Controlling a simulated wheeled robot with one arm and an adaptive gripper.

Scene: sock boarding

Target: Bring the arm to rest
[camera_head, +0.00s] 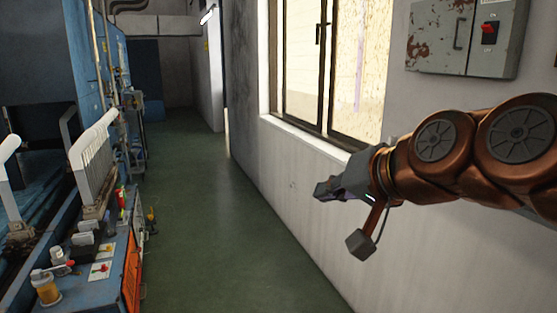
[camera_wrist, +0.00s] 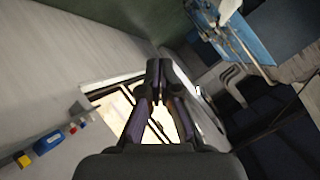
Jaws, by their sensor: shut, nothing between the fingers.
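My arm reaches in from the right edge in the head view, stretched out level in front of the white wall, below and to the right of the window. My gripper (camera_head: 322,191) is at its left end, in mid-air over the aisle side of the wall, touching nothing that I can see. In the wrist view my gripper (camera_wrist: 159,66) has its two dark fingertips together with nothing between them. The window shows behind the fingers there.
A blue machine bench (camera_head: 88,272) with white sock forms (camera_head: 95,150) runs along the left. A window (camera_head: 325,70) and a grey switch box (camera_head: 466,38) with a red switch are on the right wall. The green floor (camera_head: 205,220) between is clear.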

